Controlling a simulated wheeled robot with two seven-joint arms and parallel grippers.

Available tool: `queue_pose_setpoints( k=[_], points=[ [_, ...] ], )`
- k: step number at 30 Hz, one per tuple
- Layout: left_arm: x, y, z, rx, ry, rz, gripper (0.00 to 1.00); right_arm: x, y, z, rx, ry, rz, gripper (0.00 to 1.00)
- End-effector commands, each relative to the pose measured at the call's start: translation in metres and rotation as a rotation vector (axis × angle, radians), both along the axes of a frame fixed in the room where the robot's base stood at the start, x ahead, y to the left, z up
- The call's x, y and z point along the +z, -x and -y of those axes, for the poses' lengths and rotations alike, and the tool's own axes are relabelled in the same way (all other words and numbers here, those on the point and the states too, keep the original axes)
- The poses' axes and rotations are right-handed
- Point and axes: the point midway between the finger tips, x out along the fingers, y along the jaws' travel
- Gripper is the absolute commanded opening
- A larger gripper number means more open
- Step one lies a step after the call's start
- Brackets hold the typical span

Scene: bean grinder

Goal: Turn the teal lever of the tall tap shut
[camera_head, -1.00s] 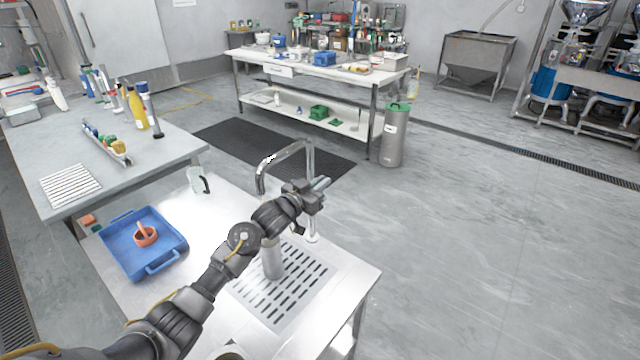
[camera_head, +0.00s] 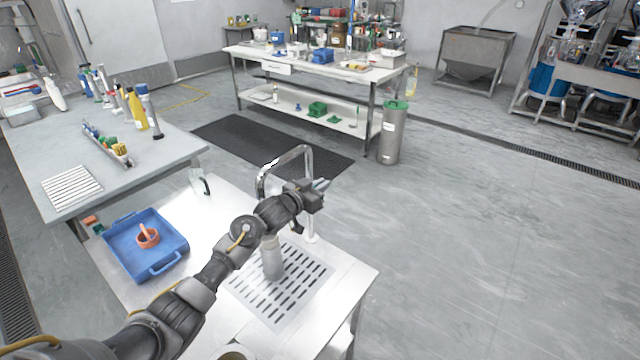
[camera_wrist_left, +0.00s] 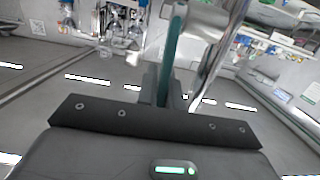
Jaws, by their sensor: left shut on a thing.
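The tall tap (camera_head: 309,165) is a shiny chrome pipe that rises from the steel counter and bends over to the left. In the left wrist view its chrome body (camera_wrist_left: 215,65) stands just beyond the fingers. The teal lever (camera_wrist_left: 173,50) shows there as a narrow upright strip running down between the fingers. My left gripper (camera_head: 318,190) is at the tap's upright, and in the left wrist view its fingers (camera_wrist_left: 163,88) are closed on the teal lever. In the head view the gripper hides most of the lever. My right gripper is not in view.
A grey cylinder (camera_head: 272,258) stands on the slotted drain grate (camera_head: 300,290) below the spout. Open floor lies to the right.

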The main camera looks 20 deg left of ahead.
Motion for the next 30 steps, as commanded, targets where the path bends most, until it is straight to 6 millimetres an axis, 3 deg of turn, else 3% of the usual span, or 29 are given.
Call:
queue_pose_setpoints(
  k=[1, 6, 17, 24, 30],
  points=[
    [-0.001, 0.0, 0.0, 0.0, 0.0, -0.001, 0.09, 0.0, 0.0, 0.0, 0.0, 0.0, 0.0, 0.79],
    [-0.001, 0.0, 0.0, 0.0, 0.0, 0.0, 0.3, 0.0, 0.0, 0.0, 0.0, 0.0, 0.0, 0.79],
    [-0.003, 0.001, 0.0, -0.001, 0.005, 0.012, 0.3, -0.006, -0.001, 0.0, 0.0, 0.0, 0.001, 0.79],
    [-0.012, 0.008, -0.003, 0.0, 0.045, 0.11, 0.3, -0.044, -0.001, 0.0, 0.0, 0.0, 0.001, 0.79],
    [-0.004, 0.047, -0.02, 0.0, 0.046, 0.116, 0.3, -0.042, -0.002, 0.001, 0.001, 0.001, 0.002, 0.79]
  ],
)
